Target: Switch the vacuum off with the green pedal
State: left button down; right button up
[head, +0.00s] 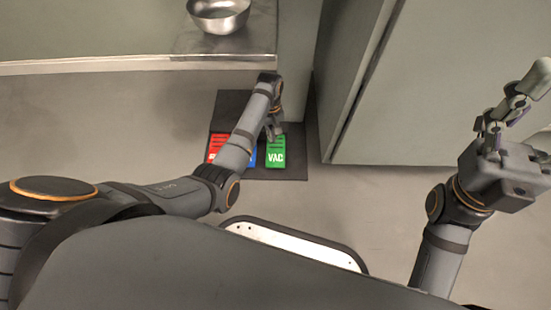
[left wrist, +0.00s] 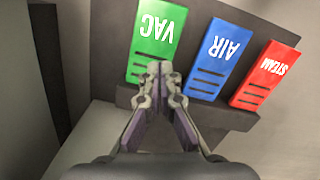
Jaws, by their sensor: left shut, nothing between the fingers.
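The green pedal (head: 276,158) marked VAC is at the right of a row of three on a dark floor unit. In the left wrist view the green pedal (left wrist: 157,40) is at the upper left, upside down. My left gripper (head: 274,131) is shut and empty, reaching down by the green pedal. In the left wrist view its closed fingertips (left wrist: 159,70) overlap the pedal's lower part near its slots. I cannot tell whether they touch it. My right gripper (head: 516,104) is raised at the right, away from the pedals; its opening is unclear.
A blue AIR pedal (left wrist: 221,60) and a red STEAM pedal (left wrist: 265,76) stand beside the green one. My left arm partly covers them in the head view. A metal-edged counter (head: 120,65) with a steel bowl (head: 218,15) is above left. A grey cabinet (head: 430,90) stands right.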

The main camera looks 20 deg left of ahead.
pick_arm(q)
jog(key=shift+w+a+r, duration=0.1)
jog(key=shift+w+r, duration=0.05)
jog(key=shift+r, duration=1.6)
